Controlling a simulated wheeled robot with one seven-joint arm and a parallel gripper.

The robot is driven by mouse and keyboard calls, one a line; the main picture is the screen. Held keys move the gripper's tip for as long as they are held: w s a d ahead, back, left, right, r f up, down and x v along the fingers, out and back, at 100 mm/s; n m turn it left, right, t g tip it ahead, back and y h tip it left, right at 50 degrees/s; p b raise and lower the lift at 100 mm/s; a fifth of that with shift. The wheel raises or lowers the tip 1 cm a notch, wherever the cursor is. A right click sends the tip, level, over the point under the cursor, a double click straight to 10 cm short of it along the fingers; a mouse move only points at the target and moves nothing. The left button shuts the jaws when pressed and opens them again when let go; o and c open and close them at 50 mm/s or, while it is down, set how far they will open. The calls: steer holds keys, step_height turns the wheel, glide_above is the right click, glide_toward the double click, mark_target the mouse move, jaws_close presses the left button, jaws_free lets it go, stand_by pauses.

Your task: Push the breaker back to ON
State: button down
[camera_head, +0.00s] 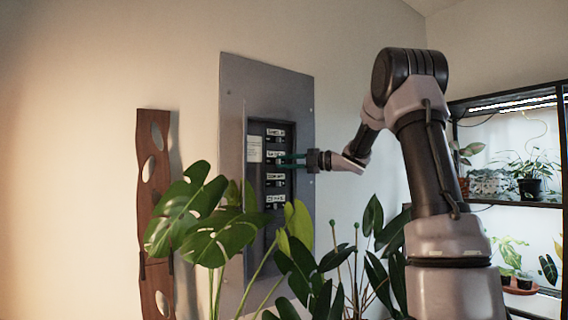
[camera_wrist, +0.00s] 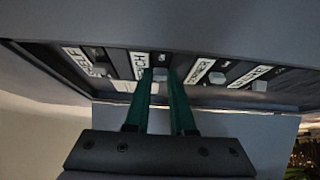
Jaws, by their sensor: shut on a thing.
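The grey breaker panel (camera_head: 232,110) is mounted on the wall, with a column of labelled breakers in its dark recess. My gripper (camera_head: 284,160) reaches in from the right, its green fingers at the second breaker (camera_head: 275,154) from the top. In the wrist view, the two fingers of my gripper (camera_wrist: 160,80) stand on either side of a small pale breaker lever (camera_wrist: 160,73) and are shut on it. Other levers show beside it, one to the left (camera_wrist: 100,69) and others to the right (camera_wrist: 217,77). Whether the held lever is at ON or OFF cannot be told.
A large-leaved plant (camera_head: 215,238) stands in front of the panel's lower part, with more foliage (camera_head: 385,235) below my arm. A wooden plaque with holes (camera_head: 155,205) hangs left of the panel. A lit plant shelf (camera_head: 510,203) stands at the right.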

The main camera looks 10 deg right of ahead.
steer(key=shift+w+d+f+n+g+y, duration=0.15)
steer(key=shift+n+g+y, duration=0.2)
steer(key=shift+g, duration=0.25)
steer(key=c, duration=0.8)
jaws_free()
steer(key=shift+o, duration=0.2)
steer(key=v, duration=1.1)
